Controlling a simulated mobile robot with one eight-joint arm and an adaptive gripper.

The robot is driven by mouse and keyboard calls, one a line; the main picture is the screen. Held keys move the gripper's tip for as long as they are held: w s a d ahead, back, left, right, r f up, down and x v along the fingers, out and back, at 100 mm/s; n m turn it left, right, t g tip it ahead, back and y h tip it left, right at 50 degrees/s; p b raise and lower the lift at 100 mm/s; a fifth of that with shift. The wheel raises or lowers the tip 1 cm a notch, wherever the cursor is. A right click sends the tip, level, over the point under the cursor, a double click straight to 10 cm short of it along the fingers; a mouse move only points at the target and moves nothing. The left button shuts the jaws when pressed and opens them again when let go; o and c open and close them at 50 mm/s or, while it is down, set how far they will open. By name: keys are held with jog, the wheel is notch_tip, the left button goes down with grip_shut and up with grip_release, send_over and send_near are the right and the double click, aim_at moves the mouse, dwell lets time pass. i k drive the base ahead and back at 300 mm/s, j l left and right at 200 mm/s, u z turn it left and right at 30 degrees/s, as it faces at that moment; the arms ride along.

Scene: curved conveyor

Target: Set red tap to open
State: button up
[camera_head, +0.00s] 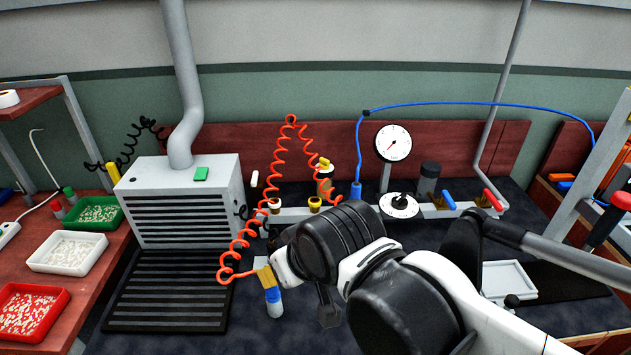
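The red tap (493,200) is a short red lever at the right end of the grey pipe manifold at the back of the bench. The lever slants down to the right. A blue lever (448,200) with a brass body is just left of it. My arm reaches in from the lower right and bends left across the middle. My gripper is mostly hidden by my own arm links. A dark piece below the arm looks like part of it, left of and well apart from the red tap. Its opening does not show.
A white dial gauge (393,143) and a black-knobbed dial (399,205) stand left of the tap. A red coiled hose (246,243) hangs at left, and a blue hose (440,104) arches behind. A white tray (508,279) lies in front. A grey vented box (185,210) stands left.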

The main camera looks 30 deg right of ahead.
aim_at(486, 195)
jog(key=z, duration=2.2)
